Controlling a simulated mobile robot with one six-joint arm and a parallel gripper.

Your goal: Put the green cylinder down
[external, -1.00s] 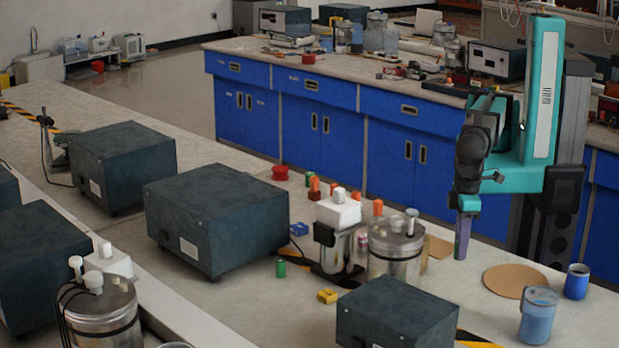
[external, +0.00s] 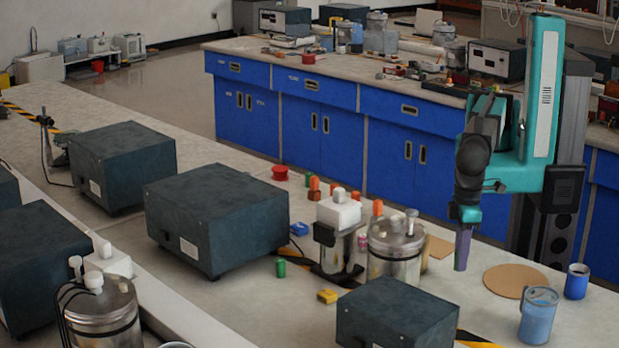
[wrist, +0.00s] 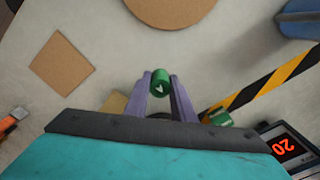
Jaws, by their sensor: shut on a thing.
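My gripper (wrist: 160,88) has purple fingers shut on a green cylinder (wrist: 161,79), whose end with a white mark faces the wrist camera. In the external view my gripper (external: 462,262) points down over the near bench, between the steel pot and the round cork mat. The held cylinder cannot be made out there. I cannot tell how far it is above the bench top. Another green cylinder (external: 280,268) stands by the large dark box, apart from my gripper.
A round cork mat (external: 514,281) and a square cork mat (wrist: 62,62) lie nearby. A blue cup (external: 577,282) and a blue beaker (external: 538,316) stand at the right. A steel pot (external: 396,262) and a dark box (external: 397,316) are close. Bare bench shows between the mats.

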